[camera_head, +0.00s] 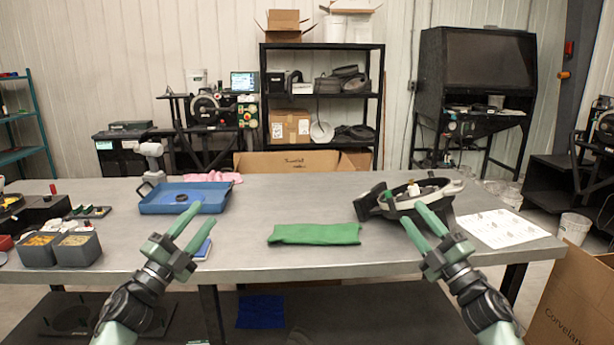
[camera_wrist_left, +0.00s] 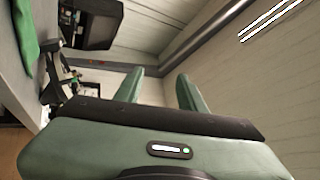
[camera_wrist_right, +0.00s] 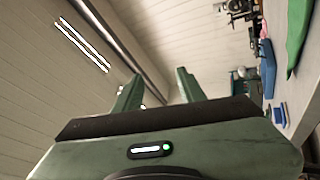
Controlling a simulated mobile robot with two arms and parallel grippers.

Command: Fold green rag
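The green rag (camera_head: 315,234) lies flat on the grey table near its front edge, between my two grippers, as a long narrow strip. It also shows at the left edge of the left wrist view (camera_wrist_left: 24,36) and at the upper right of the right wrist view (camera_wrist_right: 297,35). My left gripper (camera_head: 190,223) is open and empty, in front of the table to the left of the rag. My right gripper (camera_head: 424,222) is open and empty, to the right of the rag. Neither gripper touches the rag.
A blue tray (camera_head: 155,205) holding a dark ring stands at the left. A black and grey seed meter housing (camera_head: 375,207) sits right of the rag. A printed sheet (camera_head: 502,229) lies at the right. Grey bins (camera_head: 77,251) stand at far left. The table (camera_head: 300,190) behind the rag is clear.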

